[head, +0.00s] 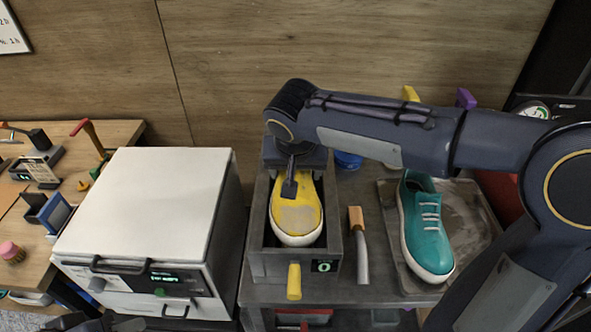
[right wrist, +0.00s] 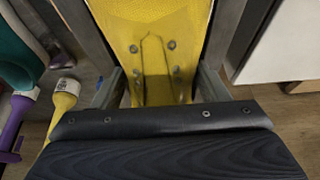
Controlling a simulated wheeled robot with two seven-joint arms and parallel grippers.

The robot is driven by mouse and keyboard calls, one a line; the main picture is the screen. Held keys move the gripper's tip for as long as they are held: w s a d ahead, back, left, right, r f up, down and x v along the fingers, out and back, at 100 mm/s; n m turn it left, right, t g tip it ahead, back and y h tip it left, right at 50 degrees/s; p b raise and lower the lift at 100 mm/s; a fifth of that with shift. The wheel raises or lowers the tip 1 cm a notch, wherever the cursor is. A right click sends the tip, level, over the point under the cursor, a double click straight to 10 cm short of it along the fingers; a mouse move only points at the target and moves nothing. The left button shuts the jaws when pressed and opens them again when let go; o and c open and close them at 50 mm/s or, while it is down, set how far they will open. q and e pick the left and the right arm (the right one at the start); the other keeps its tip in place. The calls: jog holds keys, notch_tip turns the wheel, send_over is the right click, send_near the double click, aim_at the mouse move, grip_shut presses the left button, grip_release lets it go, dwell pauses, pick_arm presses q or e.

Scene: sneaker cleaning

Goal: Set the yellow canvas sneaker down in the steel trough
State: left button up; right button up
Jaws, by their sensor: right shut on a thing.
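The yellow canvas sneaker (head: 297,217) is between the walls of the steel trough (head: 258,262), with its pale toe toward the front. I cannot tell whether its sole rests on the trough floor. My right gripper (head: 290,187) reaches in from the right and is shut on the sneaker's rear part, hiding it in the head view. In the right wrist view, the gripper's fingers (right wrist: 165,88) stand on either side of the yellow canvas (right wrist: 165,30). A dark shape at the lower left edge of the head view may be my left gripper; its jaws are not clear.
A teal sneaker (head: 428,228) lies on a grey tray (head: 472,205) at the right. A wooden-handled brush (head: 359,240) lies between trough and tray. A white boxy machine (head: 150,200) stands at the left. A yellow handle (head: 294,281) sticks out of the trough's front.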

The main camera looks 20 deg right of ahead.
jog(key=shift+f, duration=0.2)
jog(key=o, duration=1.2)
